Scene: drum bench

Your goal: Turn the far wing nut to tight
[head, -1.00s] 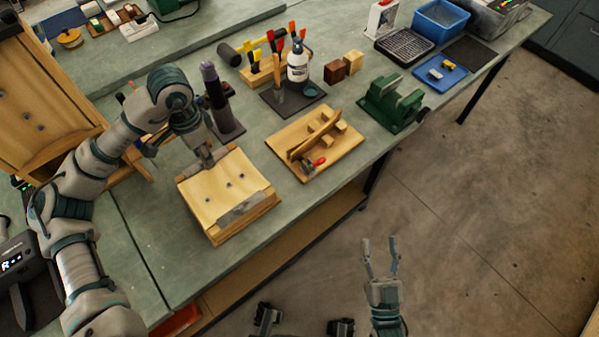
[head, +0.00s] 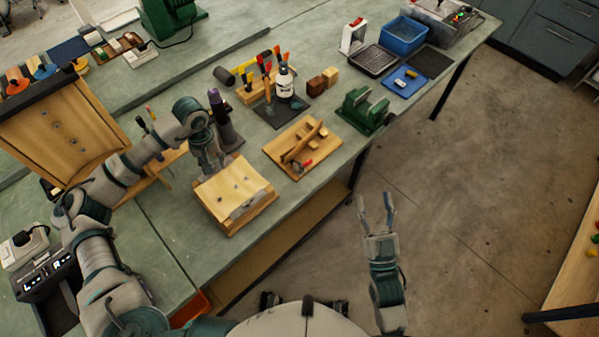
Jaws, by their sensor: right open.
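A pale wooden block (head: 250,185) sits on the bench below my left gripper, with small dark fittings on its top. One fitting (head: 236,187) is nearer the far side and another (head: 221,199) is nearer the left; they are too small to tell which is the wing nut or how it is turned. My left gripper (head: 211,168) points down at the block's far left edge. Its fingers are small and partly merged with the wood, so contact and opening are unclear. My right gripper (head: 375,212) is open and empty, over the floor in front of the bench.
A wooden board (head: 275,150) with a clamp lies right of the block. A green vise (head: 362,110) stands further right. A dark upright tool (head: 220,115) is close behind my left gripper. A wooden panel (head: 65,135) stands at left.

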